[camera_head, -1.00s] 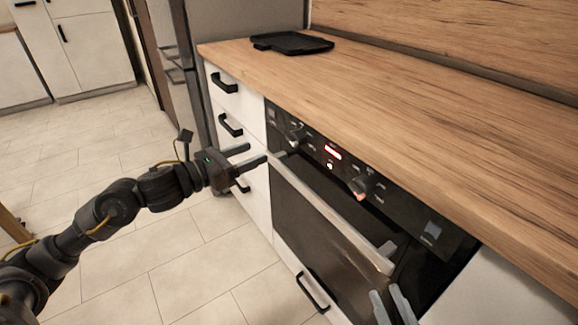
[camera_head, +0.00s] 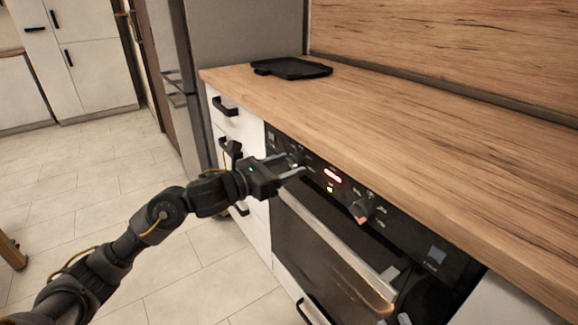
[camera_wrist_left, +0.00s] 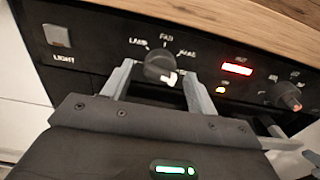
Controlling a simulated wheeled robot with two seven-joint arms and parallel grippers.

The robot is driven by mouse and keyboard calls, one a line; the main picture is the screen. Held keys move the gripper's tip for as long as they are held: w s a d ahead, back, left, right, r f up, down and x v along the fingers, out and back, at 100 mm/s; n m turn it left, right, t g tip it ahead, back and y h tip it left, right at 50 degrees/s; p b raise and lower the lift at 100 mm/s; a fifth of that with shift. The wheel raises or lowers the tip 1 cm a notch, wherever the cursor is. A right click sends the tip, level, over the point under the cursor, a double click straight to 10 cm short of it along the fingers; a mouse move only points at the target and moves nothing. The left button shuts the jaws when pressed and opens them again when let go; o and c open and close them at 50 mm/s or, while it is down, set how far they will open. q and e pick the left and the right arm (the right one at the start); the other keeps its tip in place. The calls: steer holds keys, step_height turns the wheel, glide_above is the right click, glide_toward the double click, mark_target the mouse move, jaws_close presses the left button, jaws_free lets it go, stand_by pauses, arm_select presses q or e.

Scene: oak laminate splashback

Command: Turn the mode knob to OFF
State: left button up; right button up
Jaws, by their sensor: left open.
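A dark round knob (camera_wrist_left: 160,66) sits on the black oven panel (camera_wrist_left: 95,30), with LAMP, FAN and a third label around its top. A pale mark shows on its lower right. No OFF label is readable. My left gripper (camera_head: 293,168) is open at the panel, its two fingers on either side of this knob in the left wrist view; contact is unclear. In the head view the gripper largely covers this knob. A second knob (camera_head: 361,208) with a reddish glow is further right; it also shows in the wrist view (camera_wrist_left: 287,96). A small pale tip (camera_head: 403,319), perhaps my right gripper, shows at the bottom edge.
A red lit display (camera_head: 332,175) lies between the knobs. A square LIGHT switch (camera_wrist_left: 57,36) is left of the knob. The oven door handle (camera_head: 340,245) runs below the panel. The wooden worktop (camera_head: 400,130) overhangs above, with a black tray (camera_head: 290,68) at its far end.

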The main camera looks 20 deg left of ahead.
arm_select(q)
steer(key=shift+w+d, duration=0.25)
steer(key=shift+c, duration=0.5)
